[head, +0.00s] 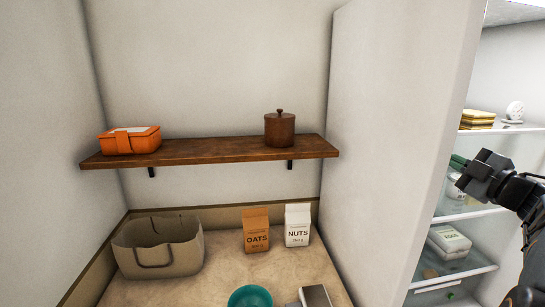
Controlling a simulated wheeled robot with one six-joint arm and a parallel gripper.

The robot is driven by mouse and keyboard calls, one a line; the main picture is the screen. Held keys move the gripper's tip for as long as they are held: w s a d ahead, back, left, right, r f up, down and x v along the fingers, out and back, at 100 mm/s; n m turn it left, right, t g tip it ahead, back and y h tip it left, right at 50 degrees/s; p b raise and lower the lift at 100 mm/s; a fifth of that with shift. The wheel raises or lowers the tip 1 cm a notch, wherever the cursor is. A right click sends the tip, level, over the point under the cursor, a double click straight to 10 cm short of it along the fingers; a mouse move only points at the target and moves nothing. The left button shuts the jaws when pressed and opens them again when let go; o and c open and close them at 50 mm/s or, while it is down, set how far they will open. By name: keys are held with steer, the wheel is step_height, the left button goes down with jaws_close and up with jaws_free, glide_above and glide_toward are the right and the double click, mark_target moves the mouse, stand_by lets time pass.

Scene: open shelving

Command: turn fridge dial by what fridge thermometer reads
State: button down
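The fridge (470,210) stands at the right with its lit inside and shelves in view. A small white round thing (515,110) stands on its upper shelf; it may be the thermometer, but no reading can be made out. I cannot make out a dial for certain. My gripper (460,168) is in front of the fridge's middle part, pointing left, below the upper shelf.
Inside the fridge are a yellow stack (478,118), a jar (454,188) and a white-topped box (449,241). A pale wall panel (390,150) stands left of my gripper. Left of it, a wooden shelf (210,151) hangs over a counter (205,291) with a bag (160,248) and cartons.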

steer(key=shift+d+p+x, duration=0.25)
steer(key=shift+p+x, duration=0.1)
steer(key=shift+x, duration=0.7)
steer(key=shift+d+p+x, duration=0.2)
steer(key=shift+p+x, duration=0.15)
steer(key=shift+x, duration=0.7)
steer(key=shift+w+f, duration=0.1)
steer(key=shift+w, duration=0.1)
steer(key=shift+a+f, duration=0.15)
steer(key=shift+f, duration=0.2)
steer(key=shift+a+f+b, duration=0.45)
steer(key=shift+f+b, duration=0.35)
steer(key=shift+a, duration=0.15)
steer(key=shift+f, duration=0.35)
